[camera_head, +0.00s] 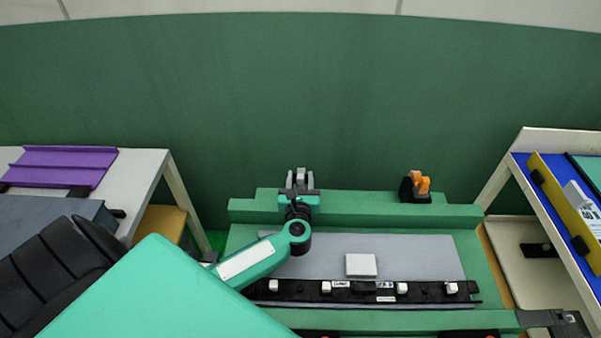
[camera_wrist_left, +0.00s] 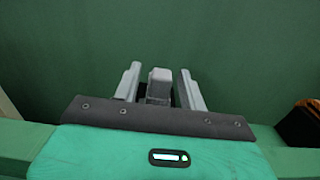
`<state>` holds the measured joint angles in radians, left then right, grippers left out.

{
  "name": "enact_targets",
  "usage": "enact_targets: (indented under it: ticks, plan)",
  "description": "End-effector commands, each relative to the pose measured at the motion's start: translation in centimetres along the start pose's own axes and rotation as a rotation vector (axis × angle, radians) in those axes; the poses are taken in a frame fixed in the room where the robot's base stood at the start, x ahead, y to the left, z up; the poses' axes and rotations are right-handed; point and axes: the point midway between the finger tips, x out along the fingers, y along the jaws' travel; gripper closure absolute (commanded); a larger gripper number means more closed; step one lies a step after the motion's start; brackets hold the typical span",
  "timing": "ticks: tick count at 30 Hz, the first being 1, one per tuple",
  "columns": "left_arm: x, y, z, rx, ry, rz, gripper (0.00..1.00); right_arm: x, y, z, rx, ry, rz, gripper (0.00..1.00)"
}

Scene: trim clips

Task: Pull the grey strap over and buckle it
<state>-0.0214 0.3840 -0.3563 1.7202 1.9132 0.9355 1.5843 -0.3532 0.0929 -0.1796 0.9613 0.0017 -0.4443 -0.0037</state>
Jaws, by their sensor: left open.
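My left gripper (camera_head: 300,184) is above the rear green beam (camera_head: 365,203) of the fixture, at its left part. In the left wrist view its two grey fingers (camera_wrist_left: 157,72) stand apart, open. A grey upright block (camera_wrist_left: 160,84) shows between them, with a gap on each side; it may be the end of the grey strap, but I cannot tell. An orange clip on a black base (camera_head: 418,187), possibly the buckle, stands on the rear beam to the right; its edge shows in the left wrist view (camera_wrist_left: 302,122). My right gripper is not in view.
A grey panel (camera_head: 420,252) lies in the green fixture with a white block (camera_head: 361,265) on it. A black trim strip (camera_head: 420,293) with several white clips lies in front. Side tables stand left (camera_head: 148,172) and right (camera_head: 560,143). A green wall is behind.

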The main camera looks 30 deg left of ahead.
Motion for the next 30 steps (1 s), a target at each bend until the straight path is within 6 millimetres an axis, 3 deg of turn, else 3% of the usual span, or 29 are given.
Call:
enact_targets:
  ticks: [6, 15, 16, 22, 30]
  plan:
    - [1.8, 0.0, 0.0, 0.001, 0.001, 0.0, 0.58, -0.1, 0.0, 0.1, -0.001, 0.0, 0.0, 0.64]
    - [2.0, 0.0, -0.1, 0.0, 0.001, 0.0, 0.58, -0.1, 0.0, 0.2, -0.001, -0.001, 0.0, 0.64]
    - [2.0, 0.0, -0.1, 0.0, 0.001, 0.0, 0.6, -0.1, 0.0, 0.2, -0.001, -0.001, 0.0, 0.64]
    - [2.0, 0.0, 0.0, 0.0, 0.001, 0.0, 0.99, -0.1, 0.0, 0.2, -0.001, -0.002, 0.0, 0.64]
    - [1.8, 0.0, -0.1, 0.0, 0.001, 0.0, 1.0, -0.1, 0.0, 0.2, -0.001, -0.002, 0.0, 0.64]
